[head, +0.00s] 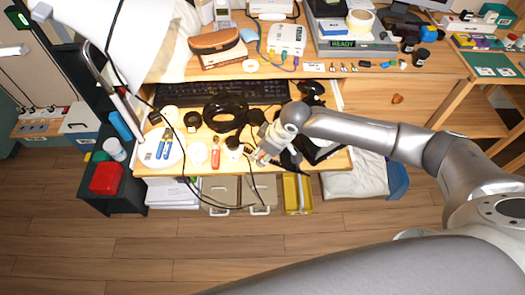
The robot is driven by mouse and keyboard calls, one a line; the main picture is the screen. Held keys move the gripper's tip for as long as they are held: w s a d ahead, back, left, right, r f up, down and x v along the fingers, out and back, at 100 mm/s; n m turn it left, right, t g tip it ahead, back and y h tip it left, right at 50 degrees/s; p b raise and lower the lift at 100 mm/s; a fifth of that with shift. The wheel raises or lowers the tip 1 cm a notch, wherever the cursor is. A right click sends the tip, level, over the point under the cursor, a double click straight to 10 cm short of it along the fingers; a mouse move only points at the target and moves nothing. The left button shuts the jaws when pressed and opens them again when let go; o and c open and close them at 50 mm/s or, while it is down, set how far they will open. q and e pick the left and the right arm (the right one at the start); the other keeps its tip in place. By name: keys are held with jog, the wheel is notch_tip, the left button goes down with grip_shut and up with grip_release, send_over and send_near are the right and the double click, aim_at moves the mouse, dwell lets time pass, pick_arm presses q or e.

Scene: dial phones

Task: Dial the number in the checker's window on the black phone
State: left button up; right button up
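My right gripper (266,156) hangs over the front part of the wooden desk, reaching in from the right. Its fingers are small and dark against the things below, and I cannot tell whether they are apart. A black, angular thing (318,150), perhaps the black phone, lies partly under my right forearm at the desk's front right. Its dial or keys cannot be made out. I cannot pick out the checker or read any number in a window. My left gripper is not in view.
A coiled black thing (226,112) and a black keyboard (238,92) lie behind the gripper. A white plate (176,158) with blue-handled tools is at the left. Dark cables trail over the desk's front edge. A shelf (440,65) at the back holds boxes and small items.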

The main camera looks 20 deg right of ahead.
jog(key=v, duration=1.2)
jog(key=shift+a, duration=0.1)
jog(key=s+a+f+y, duration=0.1)
jog(key=s+a+f, duration=0.3)
jog(key=s+a, duration=0.45)
jog(key=s+d+f+m+h, duration=0.4)
jog(key=s+d+m, duration=0.3)
jog(key=s+d, duration=0.4)
notch_tip(320, 180, down, 25)
jog(key=s+g, duration=0.1)
jog(key=s, duration=0.2)
jog(key=s+d+f+g+p, duration=0.1)
jog(key=s+d+f, duration=0.1)
jog(key=s+f, duration=1.4)
jog(key=shift+s+d+f+n, duration=0.3)
jog(key=shift+s, duration=0.1)
